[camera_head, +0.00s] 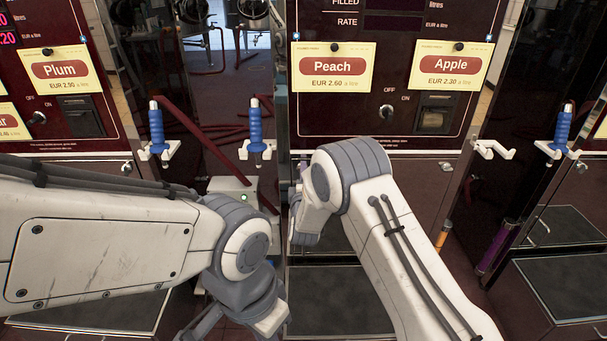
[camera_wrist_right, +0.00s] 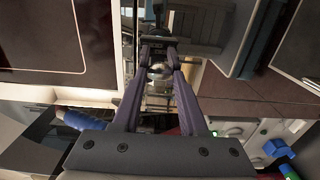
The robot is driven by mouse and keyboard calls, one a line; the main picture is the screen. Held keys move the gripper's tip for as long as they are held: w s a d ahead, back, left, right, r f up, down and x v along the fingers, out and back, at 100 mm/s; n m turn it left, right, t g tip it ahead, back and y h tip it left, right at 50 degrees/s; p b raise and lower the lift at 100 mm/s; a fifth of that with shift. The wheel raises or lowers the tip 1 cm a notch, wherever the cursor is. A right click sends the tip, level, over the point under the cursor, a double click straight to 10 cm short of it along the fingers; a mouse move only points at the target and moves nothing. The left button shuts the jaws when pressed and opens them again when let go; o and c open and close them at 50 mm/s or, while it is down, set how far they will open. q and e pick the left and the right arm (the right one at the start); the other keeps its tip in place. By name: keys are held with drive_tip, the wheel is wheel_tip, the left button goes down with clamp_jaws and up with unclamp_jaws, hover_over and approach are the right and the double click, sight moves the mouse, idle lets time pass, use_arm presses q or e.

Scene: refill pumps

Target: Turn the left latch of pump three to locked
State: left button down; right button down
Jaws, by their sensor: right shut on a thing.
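The pump with the Peach and Apple labels (camera_head: 333,67) stands in front of me. No pump number is readable. My right gripper (camera_wrist_right: 159,62) reaches toward its left edge; in the head view my own arm mostly hides the fingers. In the right wrist view the fingertips are closed around a small rounded silver latch knob (camera_wrist_right: 159,73). Its turn position cannot be told. A similar silver latch (camera_head: 447,168) shows at the right of this pump's lower panel. My left gripper (camera_head: 236,325) hangs low at the bottom, cut off by the frame and apart from the pump.
A pump with a Plum label (camera_head: 60,69) stands at the left. Blue-handled nozzles (camera_head: 156,128) sit in white holders between pumps, with another (camera_head: 562,125) at the right. An empty white holder (camera_head: 493,149) is right of the Apple label.

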drive_tip(key=shift+c, duration=2.2)
unclamp_jaws()
drive_tip(key=s+p, duration=0.1)
drive_tip(key=s, duration=0.9)
drive_tip(key=shift+s, duration=0.25)
